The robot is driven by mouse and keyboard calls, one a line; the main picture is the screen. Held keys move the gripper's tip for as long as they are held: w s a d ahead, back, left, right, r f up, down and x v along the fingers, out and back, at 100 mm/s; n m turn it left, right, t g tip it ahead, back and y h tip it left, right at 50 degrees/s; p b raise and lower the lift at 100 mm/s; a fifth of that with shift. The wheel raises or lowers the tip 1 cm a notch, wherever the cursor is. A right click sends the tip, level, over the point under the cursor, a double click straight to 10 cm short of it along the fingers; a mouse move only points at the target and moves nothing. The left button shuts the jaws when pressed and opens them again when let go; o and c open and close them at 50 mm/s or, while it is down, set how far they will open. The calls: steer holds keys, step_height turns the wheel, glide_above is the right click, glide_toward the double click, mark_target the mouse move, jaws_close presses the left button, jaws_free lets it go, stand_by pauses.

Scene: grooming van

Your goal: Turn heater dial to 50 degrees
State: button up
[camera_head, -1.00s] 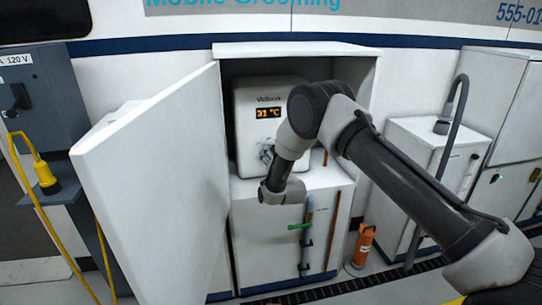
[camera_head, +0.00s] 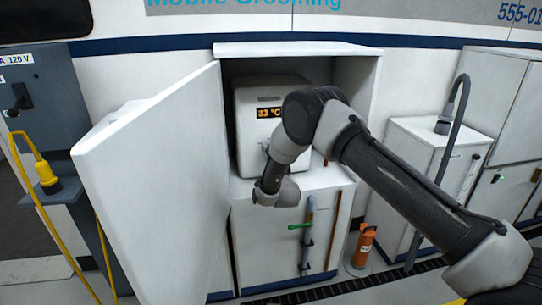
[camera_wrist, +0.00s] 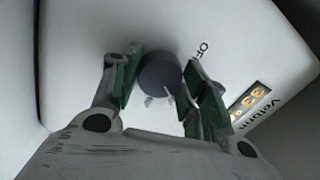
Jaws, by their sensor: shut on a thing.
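The white heater (camera_head: 247,138) stands inside an open white cabinet, and its orange display (camera_head: 268,113) reads 33 °C. In the wrist view the round grey dial (camera_wrist: 160,75) is on the heater's white front (camera_wrist: 85,50), near an "OF..." label; the display (camera_wrist: 248,102) also shows 33. My gripper (camera_wrist: 158,84) has its green-padded fingers on either side of the dial and is shut on it. In the head view my arm hides the dial and the fingers.
The cabinet door (camera_head: 160,180) stands wide open to the left of my arm. A green-handled valve on a pipe (camera_head: 305,227) is below the heater. An orange cylinder (camera_head: 364,245) stands on the floor to the right, beside another white cabinet (camera_head: 425,185).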

steer(key=shift+f+m, duration=0.1)
steer(key=shift+m, duration=0.6)
steer(key=shift+d, duration=0.1)
steer(key=o, duration=1)
steer(key=shift+o, duration=0.2)
steer(key=v, duration=1.2)
